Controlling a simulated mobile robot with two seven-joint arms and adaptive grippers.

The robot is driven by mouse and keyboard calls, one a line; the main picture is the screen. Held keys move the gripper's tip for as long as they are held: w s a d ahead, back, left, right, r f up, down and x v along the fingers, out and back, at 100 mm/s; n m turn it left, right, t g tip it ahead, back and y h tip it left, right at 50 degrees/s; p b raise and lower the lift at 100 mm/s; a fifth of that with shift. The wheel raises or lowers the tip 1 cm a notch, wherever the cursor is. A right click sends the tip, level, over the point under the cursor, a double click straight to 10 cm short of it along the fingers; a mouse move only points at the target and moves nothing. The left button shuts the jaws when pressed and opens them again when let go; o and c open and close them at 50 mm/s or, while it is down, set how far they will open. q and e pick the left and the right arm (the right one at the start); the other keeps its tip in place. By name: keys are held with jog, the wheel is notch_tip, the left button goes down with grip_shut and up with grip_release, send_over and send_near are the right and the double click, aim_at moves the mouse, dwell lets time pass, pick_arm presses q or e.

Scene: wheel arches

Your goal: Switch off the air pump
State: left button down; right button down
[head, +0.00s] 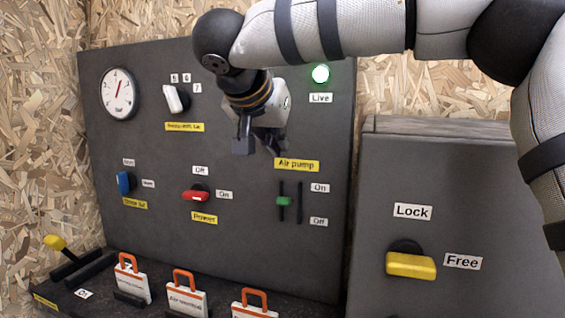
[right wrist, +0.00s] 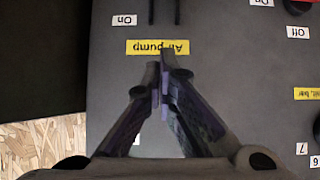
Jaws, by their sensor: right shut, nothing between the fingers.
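The air pump switch is a green slider (head: 284,201) in a vertical slot on the dark panel. It stands about midway between the "On" label (head: 320,188) above and the "Off" label (head: 319,222) below. The yellow "Air pump" label (head: 297,165) is above it, and it also shows upside down in the right wrist view (right wrist: 158,47). My right gripper (head: 258,150) is in front of the panel, up and left of the slider, apart from it. Its fingers (right wrist: 162,85) are shut and empty in the right wrist view, where the slider is out of frame. My left gripper is not in view.
The panel also has a red power knob (head: 196,196), a blue knob (head: 126,182), a white knob (head: 176,98), a gauge (head: 119,94) and a lit green lamp (head: 320,74). A yellow handle (head: 410,264) is on the right box. Tags (head: 187,296) and a yellow-tipped lever (head: 55,242) stand below.

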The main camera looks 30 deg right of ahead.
send_over(287, 202)
jog(key=w+d, duration=0.2)
notch_tip(287, 202, down, 6)
jog(key=shift+w+f, duration=0.1)
jog(key=shift+s+a+f, duration=0.25)
jog(key=shift+f, duration=0.2)
jog(key=shift+s+a+f, duration=0.2)
jog(key=shift+a+f, duration=0.05)
jog(key=shift+f, duration=0.2)
jog(key=shift+s+a+f, duration=0.15)
jog(key=shift+f, duration=0.35)
